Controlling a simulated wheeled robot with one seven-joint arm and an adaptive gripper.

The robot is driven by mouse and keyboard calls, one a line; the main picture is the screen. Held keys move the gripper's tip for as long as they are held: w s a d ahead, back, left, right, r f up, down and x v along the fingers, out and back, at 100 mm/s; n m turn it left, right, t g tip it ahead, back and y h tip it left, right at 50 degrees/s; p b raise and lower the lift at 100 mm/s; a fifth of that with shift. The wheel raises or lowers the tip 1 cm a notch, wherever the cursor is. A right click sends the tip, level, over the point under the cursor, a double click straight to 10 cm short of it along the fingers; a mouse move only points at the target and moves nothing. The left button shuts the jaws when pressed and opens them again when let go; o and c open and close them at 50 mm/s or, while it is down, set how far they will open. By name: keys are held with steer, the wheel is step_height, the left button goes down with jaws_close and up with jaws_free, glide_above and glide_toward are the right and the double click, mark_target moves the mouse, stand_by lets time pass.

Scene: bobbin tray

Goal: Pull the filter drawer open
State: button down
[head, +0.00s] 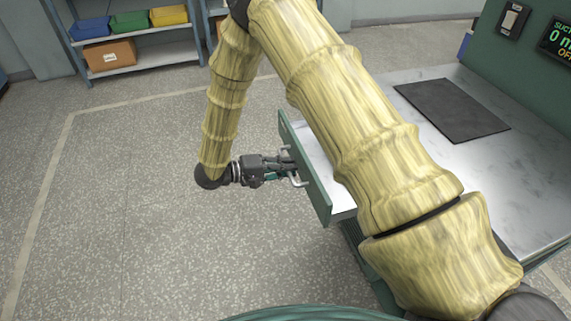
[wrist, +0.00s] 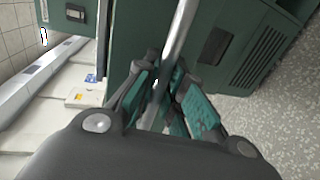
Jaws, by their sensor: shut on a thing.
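A green upright panel (head: 305,165), which looks like the drawer front, stands at the left end of the pale bench in the head view. A pale metal bar handle (head: 297,181) stands out from its outer face. My gripper (head: 287,170) reaches the handle from the left and is shut on it. In the wrist view, the handle (wrist: 181,38) runs as a slanted grey bar between the teal-padded fingers of my gripper (wrist: 163,98). My arm hides part of the bench behind the panel.
The bench top (head: 400,78) carries a dark mat (head: 452,109). A green control panel with a display (head: 560,38) rises at the back right. A shelf (head: 140,60) with coloured bins and a cardboard box stands at the back left. The floor left of my gripper is clear.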

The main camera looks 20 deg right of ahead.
steer(key=c, duration=1.5)
jaws_free()
steer(key=v, duration=1.2)
